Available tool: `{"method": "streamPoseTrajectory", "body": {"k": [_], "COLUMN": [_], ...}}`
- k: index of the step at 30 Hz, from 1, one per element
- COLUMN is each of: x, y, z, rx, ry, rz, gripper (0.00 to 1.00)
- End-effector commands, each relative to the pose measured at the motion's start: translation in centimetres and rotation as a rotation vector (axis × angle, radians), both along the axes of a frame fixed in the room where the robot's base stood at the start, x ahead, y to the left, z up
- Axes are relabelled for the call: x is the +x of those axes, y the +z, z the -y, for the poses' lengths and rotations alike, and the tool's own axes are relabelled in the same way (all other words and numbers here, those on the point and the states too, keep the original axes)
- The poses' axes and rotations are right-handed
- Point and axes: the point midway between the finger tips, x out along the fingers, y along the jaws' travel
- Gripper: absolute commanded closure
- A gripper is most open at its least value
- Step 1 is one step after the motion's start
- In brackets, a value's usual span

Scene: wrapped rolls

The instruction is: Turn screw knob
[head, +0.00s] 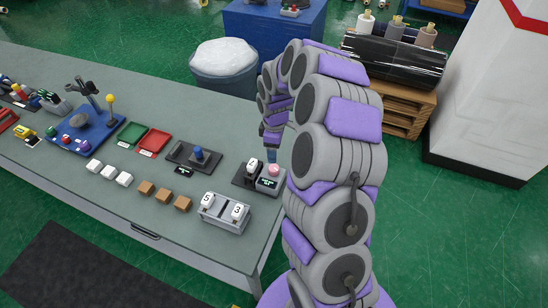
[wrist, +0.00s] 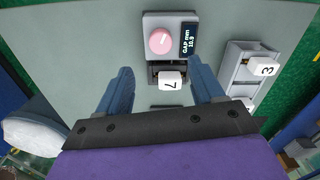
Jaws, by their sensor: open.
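The screw knob (wrist: 160,41) is a pink round knob with a pale mark, set on a grey block beside a small display (wrist: 188,40) that reads "GAP mm" and a number near 10.9. The knob also shows in the head view (head: 273,170), near the table's right end. In the head view a blue fingertip (head: 271,155) shows just above the knob; my arm hides the rest.
A grey holder (head: 224,213) with numbered white cubes stands in front. Brown blocks (head: 164,195), white blocks (head: 108,172) and a dark base with a blue knob (head: 198,155) lie to the left on the table. A bin (head: 224,70) stands beyond the table.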

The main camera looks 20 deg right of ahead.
Motion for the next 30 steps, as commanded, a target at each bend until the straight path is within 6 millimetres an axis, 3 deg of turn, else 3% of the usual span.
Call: {"method": "streamPoseTrajectory", "body": {"k": [6, 12, 30], "x": [0.3, 0.2, 0.1], "y": [4.7, 6.7, 7.3], "z": [0.1, 0.1, 0.1], "rx": [-0.001, -0.001, 0.000], "ry": [-0.002, 0.000, 0.000], "rz": [0.009, 0.001, 0.001], "gripper": [0.33, 0.33, 0.33]}}
